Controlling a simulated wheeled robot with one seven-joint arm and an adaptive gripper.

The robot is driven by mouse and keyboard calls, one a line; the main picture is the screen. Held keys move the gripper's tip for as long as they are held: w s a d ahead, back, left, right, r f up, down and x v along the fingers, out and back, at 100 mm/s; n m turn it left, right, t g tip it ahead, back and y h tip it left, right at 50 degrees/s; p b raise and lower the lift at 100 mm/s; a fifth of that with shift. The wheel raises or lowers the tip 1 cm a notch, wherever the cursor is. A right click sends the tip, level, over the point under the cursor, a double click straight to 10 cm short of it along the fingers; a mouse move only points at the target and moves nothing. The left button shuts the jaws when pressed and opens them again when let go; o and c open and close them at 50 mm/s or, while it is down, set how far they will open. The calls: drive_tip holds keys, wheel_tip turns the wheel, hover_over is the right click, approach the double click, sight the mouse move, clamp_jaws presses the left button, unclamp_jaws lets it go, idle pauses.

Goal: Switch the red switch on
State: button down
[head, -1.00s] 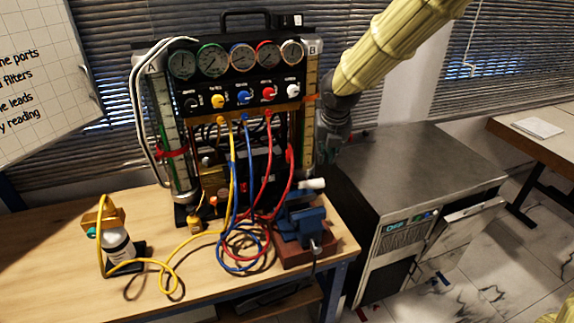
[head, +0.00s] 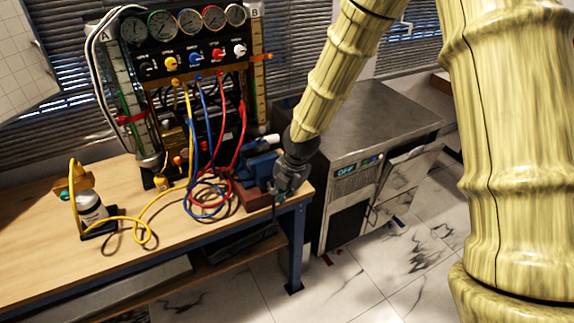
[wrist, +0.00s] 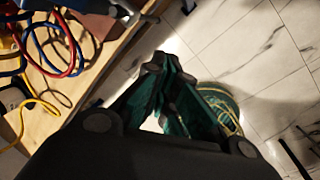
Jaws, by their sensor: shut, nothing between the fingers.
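The gauge rig (head: 185,95) stands on the workbench, with a row of round gauges above coloured knobs. A red knob (head: 217,54) is on its panel. I cannot clearly make out a separate red switch; the rig's lower front is dark and partly hidden by the hoses. My gripper (head: 281,193) hangs at the bench's right front corner, right of the blue vise (head: 262,168) and clear of the rig's panel. In the wrist view my gripper (wrist: 153,66) is shut and empty, its fingertips together over the floor beside the bench edge.
Red, blue and yellow hoses (head: 208,198) loop over the bench (head: 60,262) before the rig. A bottle (head: 92,210) stands at the left. A grey cabinet (head: 375,120) with an OFF display is on the right. The floor (head: 345,285) ahead is open.

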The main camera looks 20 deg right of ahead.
drive_tip(key=s+f+m+g, duration=0.2)
drive_tip(key=s+f+m, duration=1.1)
drive_tip(key=s+f, duration=0.45)
drive_tip(key=s+d+f+m, duration=0.2)
drive_tip(key=s+f+m, duration=0.3)
drive_tip(key=s, duration=0.4)
drive_tip(key=s+d+f+m+h, duration=0.1)
drive_tip(key=s+d+f+m, duration=0.1)
drive_tip(key=s+f+m, duration=0.4)
drive_tip(key=s+m, duration=0.2)
drive_tip(key=s, duration=0.1)
drive_tip(key=shift+s+d+f+g+b, duration=0.2)
drive_tip(key=shift+s+g+b, duration=0.1)
drive_tip(key=shift+s+b, duration=0.1)
